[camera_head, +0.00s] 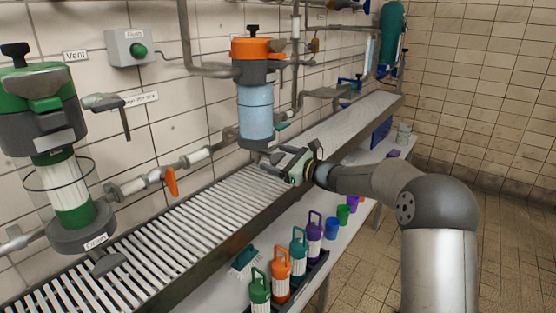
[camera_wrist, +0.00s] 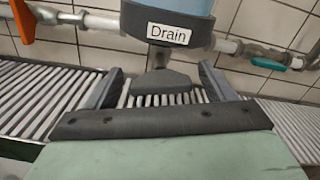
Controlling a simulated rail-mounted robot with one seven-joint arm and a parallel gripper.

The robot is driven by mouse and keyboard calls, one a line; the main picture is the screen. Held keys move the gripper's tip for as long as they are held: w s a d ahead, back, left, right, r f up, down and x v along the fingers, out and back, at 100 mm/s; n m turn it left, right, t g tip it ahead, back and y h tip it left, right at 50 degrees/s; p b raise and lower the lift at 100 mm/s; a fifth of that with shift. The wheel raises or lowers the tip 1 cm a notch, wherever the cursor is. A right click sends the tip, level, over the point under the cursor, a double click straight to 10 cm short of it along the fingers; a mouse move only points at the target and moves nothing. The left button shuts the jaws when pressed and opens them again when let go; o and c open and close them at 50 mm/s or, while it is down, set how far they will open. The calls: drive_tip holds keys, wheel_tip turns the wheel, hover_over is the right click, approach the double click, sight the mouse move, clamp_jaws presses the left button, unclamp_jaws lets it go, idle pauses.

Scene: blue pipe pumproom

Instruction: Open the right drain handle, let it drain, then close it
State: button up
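The right drain handle (camera_wrist: 160,82) is a dark grey lever below the "Drain" label (camera_wrist: 168,33) on the blue-bodied filter. The filter (camera_head: 256,110) has an orange top and stands on the wall above the slatted trough. My gripper (camera_head: 268,160) is under this filter in the head view. In the wrist view my gripper (camera_wrist: 160,88) is open, with one finger on each side of the handle. A gap shows between each finger and the handle. The handle's neck runs up to the filter's underside. No flowing liquid is visible.
A green-topped filter (camera_head: 60,130) with its own drain handle (camera_head: 108,262) stands at left. An orange valve lever (camera_head: 171,182) and a teal one (camera_wrist: 268,64) flank the right filter on the pipe. Coloured bottles (camera_head: 282,275) and cups stand on the lower shelf.

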drive_tip(key=p+v, duration=0.1)
drive_tip(key=v, duration=1.6)
drive_tip(key=shift+d+p, duration=0.2)
drive_tip(key=shift+p, duration=0.1)
